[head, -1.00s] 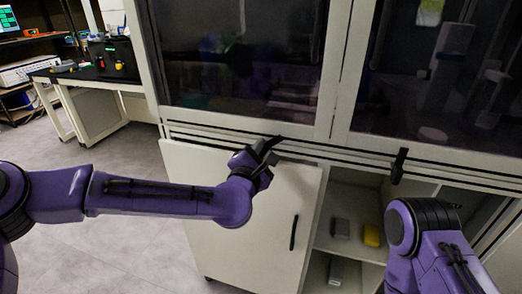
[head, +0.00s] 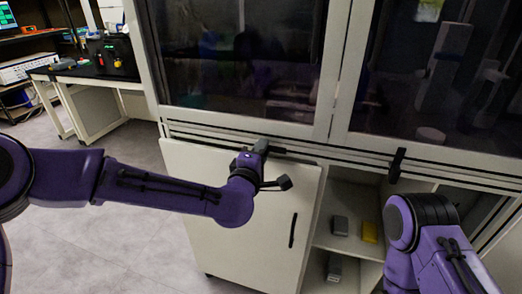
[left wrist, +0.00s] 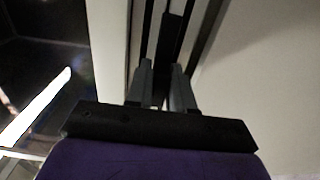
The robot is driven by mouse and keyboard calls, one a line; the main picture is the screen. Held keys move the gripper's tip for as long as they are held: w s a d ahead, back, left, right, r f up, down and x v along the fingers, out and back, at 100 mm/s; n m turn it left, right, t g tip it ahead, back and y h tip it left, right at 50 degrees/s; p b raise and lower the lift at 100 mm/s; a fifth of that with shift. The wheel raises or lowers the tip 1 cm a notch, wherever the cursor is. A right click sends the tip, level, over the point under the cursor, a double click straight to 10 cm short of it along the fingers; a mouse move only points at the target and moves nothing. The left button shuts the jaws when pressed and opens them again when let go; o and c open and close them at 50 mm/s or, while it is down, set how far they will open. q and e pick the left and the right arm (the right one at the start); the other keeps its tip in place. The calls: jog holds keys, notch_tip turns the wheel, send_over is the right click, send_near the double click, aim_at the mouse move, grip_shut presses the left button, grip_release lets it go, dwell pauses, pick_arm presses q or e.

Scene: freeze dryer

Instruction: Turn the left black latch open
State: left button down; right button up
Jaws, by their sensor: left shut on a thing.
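The left black latch (head: 278,151) is on the frame rail below the left glass door. Only a short dark piece of it shows to the right of my left gripper (head: 262,147), which hides the rest. In the left wrist view, the latch (left wrist: 172,38) is a dark bar running up from between the two grey fingers of my left gripper (left wrist: 161,74). These fingers are shut on it. The latch's exact angle is hard to tell in the head view. My right arm is at the lower right of the head view, and its gripper is out of view.
A second black latch (head: 397,165) hangs upright below the right glass door (head: 440,80). A white lower cabinet door (head: 240,240) stands open under the left arm. The shelf beside it holds grey boxes (head: 340,225) and a yellow box (head: 369,232).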

dwell(0.5)
pick_arm(q)
jog(key=c, duration=1.1)
grip_release()
jog(key=shift+s, duration=0.1)
jog(key=b+v, duration=0.1)
jog(key=v, duration=0.9)
jog(key=shift+s+a+b, duration=0.1)
jog(key=shift+s+b, duration=0.05)
jog(key=shift+b, duration=0.15)
